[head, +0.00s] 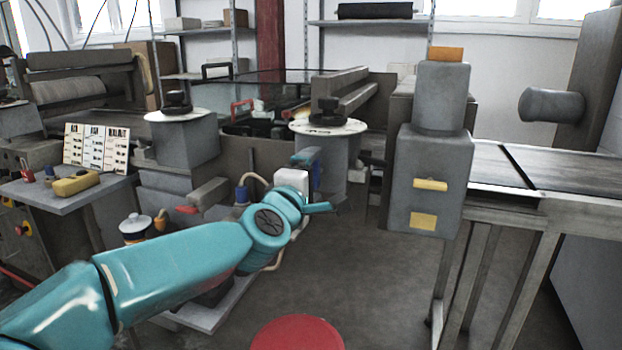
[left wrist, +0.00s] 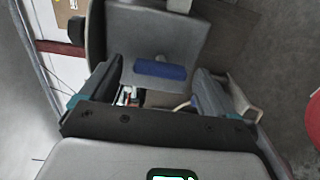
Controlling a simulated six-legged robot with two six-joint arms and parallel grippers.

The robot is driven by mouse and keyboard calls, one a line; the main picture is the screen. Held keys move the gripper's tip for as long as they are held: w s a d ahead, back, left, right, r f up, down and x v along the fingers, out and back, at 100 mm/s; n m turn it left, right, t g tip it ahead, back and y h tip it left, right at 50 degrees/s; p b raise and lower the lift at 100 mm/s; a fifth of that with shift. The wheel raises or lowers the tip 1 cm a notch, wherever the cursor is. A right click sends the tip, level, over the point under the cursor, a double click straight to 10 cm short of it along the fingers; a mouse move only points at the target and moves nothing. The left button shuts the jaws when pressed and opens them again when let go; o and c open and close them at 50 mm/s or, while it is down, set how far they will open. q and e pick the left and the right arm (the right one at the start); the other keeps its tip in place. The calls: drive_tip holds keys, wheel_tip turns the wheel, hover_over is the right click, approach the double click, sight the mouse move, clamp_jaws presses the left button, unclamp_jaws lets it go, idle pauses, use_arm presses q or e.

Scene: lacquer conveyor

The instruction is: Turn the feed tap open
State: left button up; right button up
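My left gripper (head: 316,183) is in the middle of the head view, with its teal fingers apart. It also shows in the left wrist view (left wrist: 153,92), open and empty. A short blue bar (left wrist: 160,69), which looks like a handle, lies ahead between its fingers in the left wrist view, with a gap on both sides. The bar sits against a grey block (left wrist: 155,35). A blue part (head: 316,174) shows between the fingers in the head view. I cannot tell for sure that this is the feed tap, or how it is turned. My right gripper is not in view.
Grey posts with round tops (head: 328,127) stand behind the gripper. A grey machine housing (head: 428,180) and a conveyor (head: 495,165) stand at right. A side table (head: 75,195) holds a card and a yellow object. A red disc (head: 298,334) is low in front. Floor between is clear.

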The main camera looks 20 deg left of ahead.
use_arm(q)
drive_tip(key=s+p, duration=0.1)
drive_tip(key=s, duration=1.5)
drive_tip(key=shift+s+a, duration=0.2)
drive_tip(key=shift+a, duration=0.1)
